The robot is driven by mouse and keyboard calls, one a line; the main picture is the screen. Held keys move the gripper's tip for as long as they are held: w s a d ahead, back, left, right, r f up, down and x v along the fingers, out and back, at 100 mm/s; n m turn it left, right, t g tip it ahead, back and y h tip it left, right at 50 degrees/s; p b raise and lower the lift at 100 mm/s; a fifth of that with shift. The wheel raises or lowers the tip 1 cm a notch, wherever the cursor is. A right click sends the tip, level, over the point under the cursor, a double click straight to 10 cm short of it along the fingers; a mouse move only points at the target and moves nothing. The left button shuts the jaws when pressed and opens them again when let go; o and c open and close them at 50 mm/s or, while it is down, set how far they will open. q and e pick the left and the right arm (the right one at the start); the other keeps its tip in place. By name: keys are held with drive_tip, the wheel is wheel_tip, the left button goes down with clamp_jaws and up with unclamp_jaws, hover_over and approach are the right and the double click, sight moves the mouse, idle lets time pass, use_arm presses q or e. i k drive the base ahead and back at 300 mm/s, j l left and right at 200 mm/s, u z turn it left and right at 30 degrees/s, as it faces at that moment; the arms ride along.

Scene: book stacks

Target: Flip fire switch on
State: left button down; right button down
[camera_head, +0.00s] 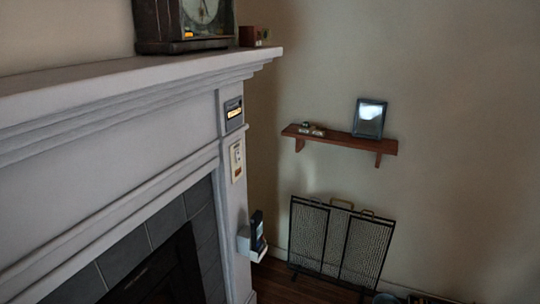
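A cream switch plate (236,160) is fixed to the side pillar of the white fireplace, below the mantel. It is too small to tell whether its switch is on or off. Just above it is a dark panel (233,113) with a lit, yellowish strip. The fireplace opening (165,275) is dark at the lower left, with no flame visible in the part that shows. Neither of my grippers is in view.
The mantel shelf (130,80) juts out above the switch and holds a clock (190,22). A small white holder (252,246) with a dark object sticks out below the switch. A mesh fire screen (340,243) stands by the wall, under a wooden shelf (340,139) with a picture frame (370,118).

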sight(237, 154)
drive_tip(key=i+l, duration=0.2)
drive_tip(key=l, duration=0.15)
drive_tip(key=i+l, duration=0.2)
drive_tip(key=l, duration=0.15)
drive_tip(key=i+l, duration=0.2)
drive_tip(key=l, duration=0.15)
drive_tip(key=u, duration=2)
